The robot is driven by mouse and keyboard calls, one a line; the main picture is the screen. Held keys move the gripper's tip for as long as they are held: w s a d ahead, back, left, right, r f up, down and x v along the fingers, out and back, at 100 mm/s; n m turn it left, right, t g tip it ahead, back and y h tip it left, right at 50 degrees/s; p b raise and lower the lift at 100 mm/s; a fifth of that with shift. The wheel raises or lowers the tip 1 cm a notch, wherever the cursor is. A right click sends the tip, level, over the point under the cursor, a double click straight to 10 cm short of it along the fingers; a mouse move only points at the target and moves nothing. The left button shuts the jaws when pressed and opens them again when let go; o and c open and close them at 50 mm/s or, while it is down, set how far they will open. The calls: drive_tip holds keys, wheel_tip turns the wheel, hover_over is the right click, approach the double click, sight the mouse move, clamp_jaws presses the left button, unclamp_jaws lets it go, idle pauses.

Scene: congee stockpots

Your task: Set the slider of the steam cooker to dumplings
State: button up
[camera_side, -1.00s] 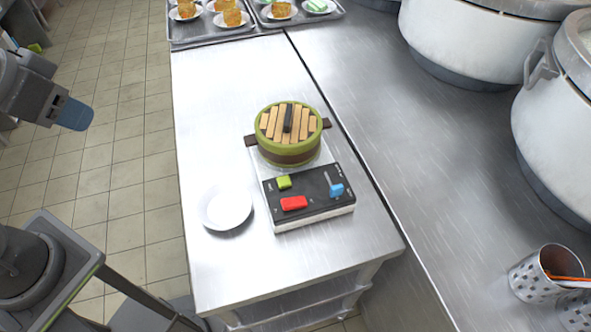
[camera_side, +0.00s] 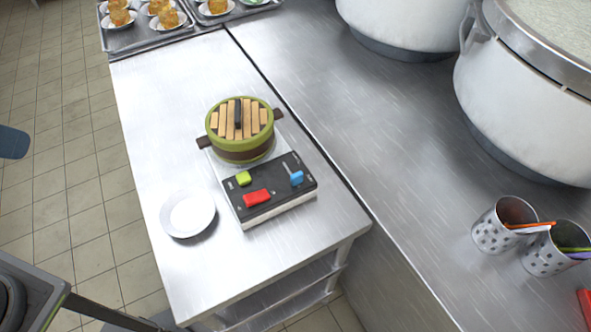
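The steam cooker (camera_side: 278,192) stands on the steel table, with a dark control panel on a white base. On the panel are a green button (camera_side: 243,178), a red button (camera_side: 257,197) and a blue slider knob (camera_side: 296,178) near the right side. The knob sits toward the near end of its short slot. The slot's labels are too small to read. Behind the panel sits a round green steamer pot (camera_side: 240,127) with a slatted wooden lid. Of my gripper, only a blue fingertip (camera_side: 13,142) shows at the left edge, far from the cooker. Its opening is out of frame.
A white plate (camera_side: 188,214) lies left of the panel. Trays (camera_side: 150,42) of plated food are at the back. Large white stockpots (camera_side: 530,110) stand on the right counter, with steel cups (camera_side: 497,226) of utensils in front. The table around the cooker is otherwise clear.

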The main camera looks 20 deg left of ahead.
idle(0.4)
drive_tip(key=shift+o, duration=1.2)
drive_tip(key=shift+w+d+r, duration=0.1)
drive_tip(key=shift+w+r, duration=0.15)
drive_tip(key=w+d+r+n+g, duration=0.2)
drive_tip(key=w+d+r, duration=0.25)
drive_tip(key=w, duration=0.35)
drive_tip(key=n+g, duration=0.4)
drive_tip(key=n, duration=0.3)
hover_over(296, 175)
wheel_tip(296, 175, down, 16)
wheel_tip(296, 175, down, 13)
drive_tip(key=shift+r, duration=0.1)
drive_tip(key=shift+c, duration=0.3)
